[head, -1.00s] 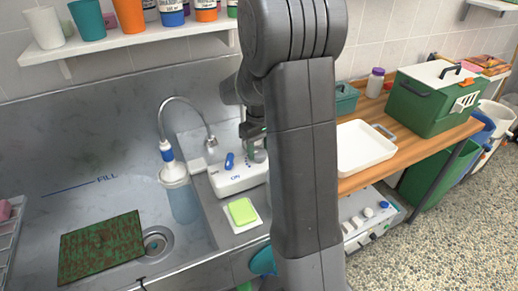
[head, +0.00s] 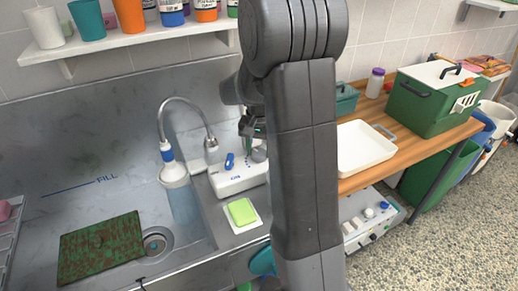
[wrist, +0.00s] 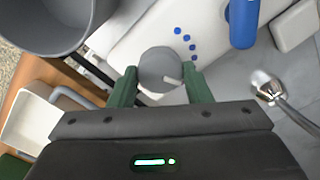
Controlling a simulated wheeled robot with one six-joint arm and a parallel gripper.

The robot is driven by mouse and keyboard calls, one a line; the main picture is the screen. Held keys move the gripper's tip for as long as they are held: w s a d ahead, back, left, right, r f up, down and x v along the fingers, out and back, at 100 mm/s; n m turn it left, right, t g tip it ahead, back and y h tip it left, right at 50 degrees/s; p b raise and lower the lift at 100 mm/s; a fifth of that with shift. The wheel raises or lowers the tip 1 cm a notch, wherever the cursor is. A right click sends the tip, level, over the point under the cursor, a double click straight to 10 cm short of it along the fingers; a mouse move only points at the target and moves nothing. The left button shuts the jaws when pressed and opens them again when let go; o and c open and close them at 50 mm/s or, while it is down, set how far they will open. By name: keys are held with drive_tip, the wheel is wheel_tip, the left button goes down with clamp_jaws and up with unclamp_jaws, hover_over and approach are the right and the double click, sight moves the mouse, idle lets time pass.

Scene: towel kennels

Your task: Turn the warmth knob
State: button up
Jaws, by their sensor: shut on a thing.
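The warmth knob, a round grey knob (wrist: 160,66) with a pale pointer mark, sits on a white control box (head: 240,180). In the wrist view several blue dots lie in an arc beside it. My gripper (wrist: 161,76) has its green fingers on either side of the knob and is shut on it. The mark faces the lower right of the wrist picture. In the head view my gripper (head: 251,138) is partly hidden behind my arm, just above the knob (head: 259,154). A blue lever (head: 229,161) stands on the same box and also shows in the wrist view (wrist: 243,22).
A curved tap (head: 186,101) and a steel sink (head: 75,215) lie left of the box. A green sponge (head: 242,211) lies in front. A white tray (head: 362,150) and a green case (head: 432,100) stand on the wooden counter at the right.

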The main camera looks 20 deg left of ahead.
sight(259, 152)
drive_tip(key=shift+r+m, duration=0.1)
drive_tip(key=shift+m, duration=0.4)
drive_tip(key=o, duration=1)
wheel_tip(259, 152, up, 14)
drive_tip(key=shift+b, duration=0.35)
drive_tip(key=shift+f, duration=0.2)
